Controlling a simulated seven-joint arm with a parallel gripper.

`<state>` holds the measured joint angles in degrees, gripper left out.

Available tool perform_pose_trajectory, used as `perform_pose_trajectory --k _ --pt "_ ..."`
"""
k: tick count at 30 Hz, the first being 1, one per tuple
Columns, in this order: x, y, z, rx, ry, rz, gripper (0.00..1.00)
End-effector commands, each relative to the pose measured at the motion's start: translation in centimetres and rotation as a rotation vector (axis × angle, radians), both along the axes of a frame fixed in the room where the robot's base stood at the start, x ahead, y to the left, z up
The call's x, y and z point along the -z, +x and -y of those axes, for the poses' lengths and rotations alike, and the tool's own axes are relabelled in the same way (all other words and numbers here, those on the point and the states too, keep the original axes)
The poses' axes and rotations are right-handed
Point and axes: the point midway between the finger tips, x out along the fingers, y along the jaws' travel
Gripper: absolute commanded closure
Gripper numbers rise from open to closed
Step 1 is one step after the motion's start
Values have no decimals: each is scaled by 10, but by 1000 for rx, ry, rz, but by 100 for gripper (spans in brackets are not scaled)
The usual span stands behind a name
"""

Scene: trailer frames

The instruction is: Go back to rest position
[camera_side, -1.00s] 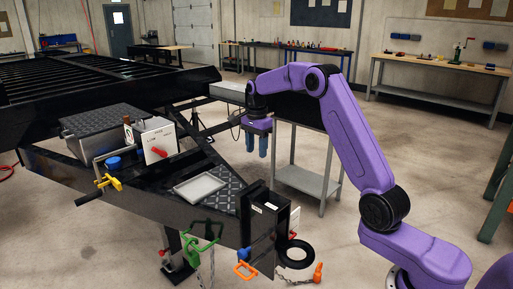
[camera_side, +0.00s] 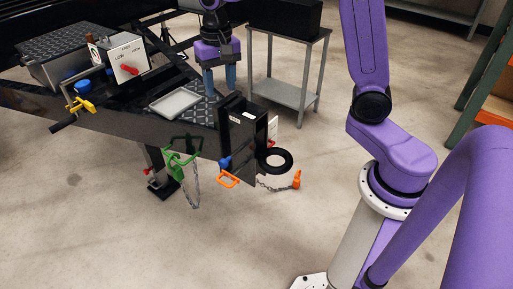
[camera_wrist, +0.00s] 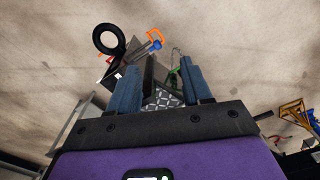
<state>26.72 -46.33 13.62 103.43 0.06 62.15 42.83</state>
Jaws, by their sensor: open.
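My gripper (camera_side: 220,86) hangs with its blue fingers pointing down, above and to the right of the grey tray (camera_side: 175,104) in the side view. It looks clear of the trailer's coupler block (camera_side: 236,122), just behind and above it. In the wrist view my gripper (camera_wrist: 160,66) has its two fingers well apart, with nothing held between them. The patterned tread plate (camera_wrist: 163,98) and part of the dark coupler show through the gap. The exact height above the trailer is hard to tell.
A black ring (camera_side: 275,161), orange handle (camera_side: 228,180) and green handle (camera_side: 182,154) sit around the trailer's front end. A box with a red lever (camera_side: 127,62) stands left. A grey cart (camera_side: 290,88) with a black case stands behind right. Open floor lies in front.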

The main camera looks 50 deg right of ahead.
Motion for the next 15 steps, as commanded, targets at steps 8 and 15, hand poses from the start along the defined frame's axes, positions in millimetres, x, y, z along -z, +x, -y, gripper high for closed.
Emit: perform_pose_trajectory --k 8,15 --pt "0 -89 -29 -457 -1 7 51" --pt "6 -166 -31 -845 -1 13 51"
